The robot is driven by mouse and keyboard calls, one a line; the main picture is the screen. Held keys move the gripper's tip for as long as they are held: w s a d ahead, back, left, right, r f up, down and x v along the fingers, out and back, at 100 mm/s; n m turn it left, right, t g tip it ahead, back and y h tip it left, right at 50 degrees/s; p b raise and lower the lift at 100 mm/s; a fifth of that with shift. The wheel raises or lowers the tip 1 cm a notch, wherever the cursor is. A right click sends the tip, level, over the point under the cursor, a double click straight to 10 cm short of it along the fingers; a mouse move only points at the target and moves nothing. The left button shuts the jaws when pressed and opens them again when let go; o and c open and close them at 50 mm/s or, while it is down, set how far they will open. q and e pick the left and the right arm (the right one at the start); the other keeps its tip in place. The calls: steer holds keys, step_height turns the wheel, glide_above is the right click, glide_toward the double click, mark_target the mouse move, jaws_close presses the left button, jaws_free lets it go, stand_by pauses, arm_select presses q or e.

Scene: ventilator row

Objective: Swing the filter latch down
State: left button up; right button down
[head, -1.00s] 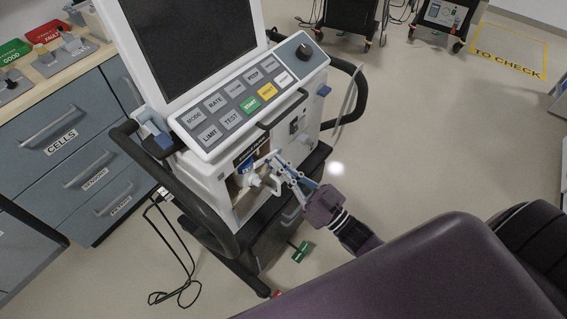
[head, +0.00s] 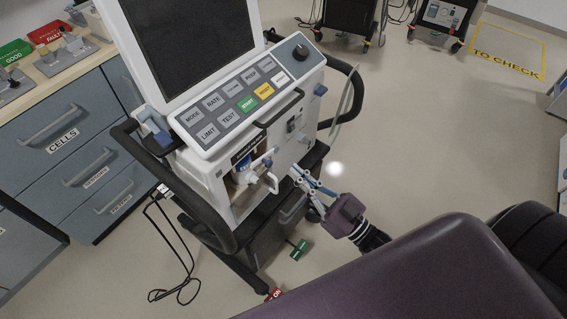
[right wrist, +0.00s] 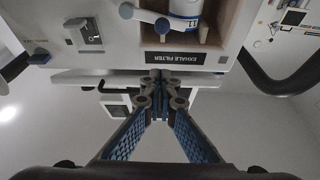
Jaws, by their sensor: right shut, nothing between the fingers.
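The ventilator's filter bay (head: 232,187) is an open recess low on the front of the white machine. A white filter with a blue band sits in it and shows in the right wrist view (right wrist: 186,8). A white latch lever (head: 272,183) stands at the bay's right edge; in the wrist view its arm with a rounded end (right wrist: 145,15) crosses the filter's front. My right gripper (head: 294,172) is shut and empty, just right of the lever and apart from it. In the wrist view its fingertips (right wrist: 160,77) meet below the EXHALE FILTER label (right wrist: 176,57). My left gripper is out of view.
The control panel (head: 242,100) and a black side handle (head: 350,100) stand above and right of the bay. A drawer cabinet (head: 75,140) is at left. A black cable (head: 175,270) lies on the floor.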

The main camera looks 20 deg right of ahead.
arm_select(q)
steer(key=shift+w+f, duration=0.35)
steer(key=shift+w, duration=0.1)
arm_select(e)
steer(key=v, duration=0.3)
steer(key=shift+r, duration=0.1)
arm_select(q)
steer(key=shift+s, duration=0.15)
